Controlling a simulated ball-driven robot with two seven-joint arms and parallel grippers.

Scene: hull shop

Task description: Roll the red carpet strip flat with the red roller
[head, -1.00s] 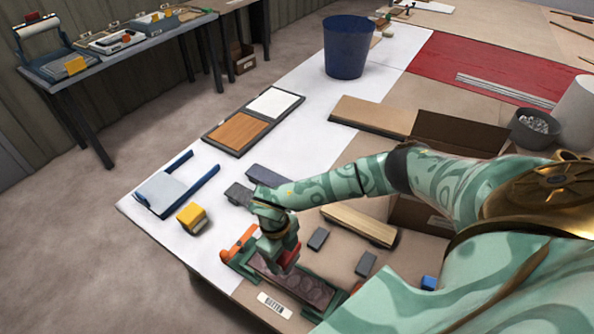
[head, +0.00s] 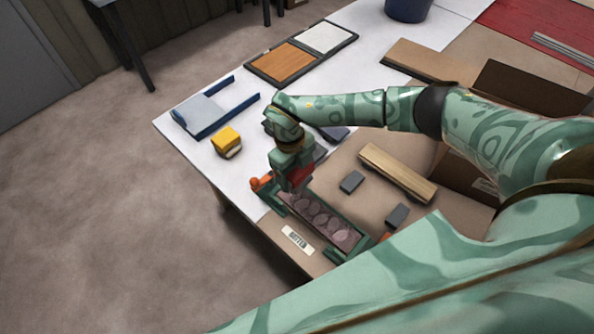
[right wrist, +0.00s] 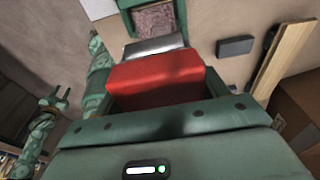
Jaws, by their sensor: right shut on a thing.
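The carpet strip (head: 322,220) is a dull red-brown band with several oval bumps, lying in a green frame (head: 272,204) at the table's near edge. My right gripper (head: 293,184) is over the strip's left end, shut on the red roller (head: 302,174). In the right wrist view the red roller's block (right wrist: 155,80) sits between the jaws, with a grey metal part (right wrist: 153,47) beyond it. Part of the strip (right wrist: 153,18) shows past that. I cannot tell whether the roller touches the strip.
A yellow block (head: 226,141) and a blue-railed tray (head: 206,113) stand left of the frame. Small grey blocks (head: 351,181) and a wooden bar (head: 397,172) lie to the right. An orange part (head: 260,183) sits at the frame's left end. A label (head: 297,240) lies in front.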

